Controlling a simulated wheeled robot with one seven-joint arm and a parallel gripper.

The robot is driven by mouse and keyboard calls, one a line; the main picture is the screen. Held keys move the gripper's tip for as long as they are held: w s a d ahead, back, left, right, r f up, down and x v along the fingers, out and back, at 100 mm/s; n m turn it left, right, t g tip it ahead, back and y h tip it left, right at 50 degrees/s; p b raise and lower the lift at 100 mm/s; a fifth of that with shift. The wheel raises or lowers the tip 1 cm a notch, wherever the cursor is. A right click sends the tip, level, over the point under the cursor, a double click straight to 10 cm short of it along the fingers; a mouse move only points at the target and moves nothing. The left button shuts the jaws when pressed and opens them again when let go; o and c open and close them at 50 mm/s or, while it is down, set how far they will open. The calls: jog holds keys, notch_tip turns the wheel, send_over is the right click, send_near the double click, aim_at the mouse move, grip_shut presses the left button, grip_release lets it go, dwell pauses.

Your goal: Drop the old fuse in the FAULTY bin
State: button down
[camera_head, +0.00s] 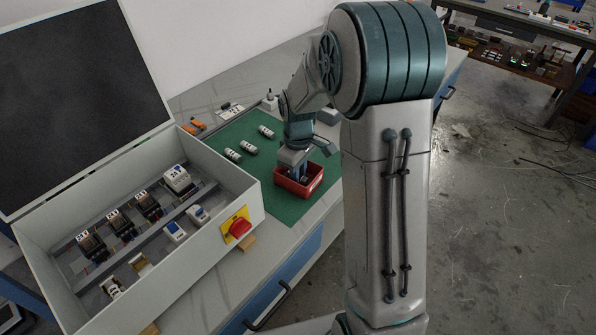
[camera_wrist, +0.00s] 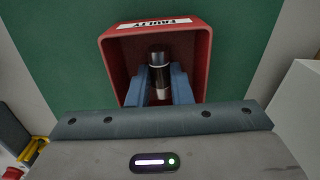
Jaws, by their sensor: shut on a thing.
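The FAULTY bin is a small red open box (camera_head: 312,186) on the green mat, at the mat's front right. In the wrist view its red wall (camera_wrist: 113,68) and white FAULTY label (camera_wrist: 153,25) show. My gripper (camera_head: 296,175) points down into the bin's opening. In the wrist view my gripper (camera_wrist: 165,82) has its blue fingers shut on the old fuse (camera_wrist: 158,63), a dark and silver cylinder. The fuse is over or inside the bin; its depth above the floor I cannot tell.
Several white fuses (camera_head: 249,147) lie on the green mat (camera_head: 291,209) left of the bin. An open grey electrical box (camera_head: 255,199) with fuse holders and a red knob (camera_head: 239,228) stands at left. A small white bottle (camera_head: 270,101) stands behind.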

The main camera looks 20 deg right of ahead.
jog(key=shift+f, duration=0.15)
jog(key=c, duration=1.3)
grip_release()
notch_tip(320, 180, up, 12)
jog(key=s+r+m+t, duration=0.1)
jog(key=s+m, duration=0.7)
jog(key=s, duration=1.2)
jog(key=shift+s+r+m+t+p, duration=0.2)
jog(key=shift+s+m+t+p, duration=0.1)
jog(key=shift+t, duration=0.5)
jog(key=shift+a, duration=0.1)
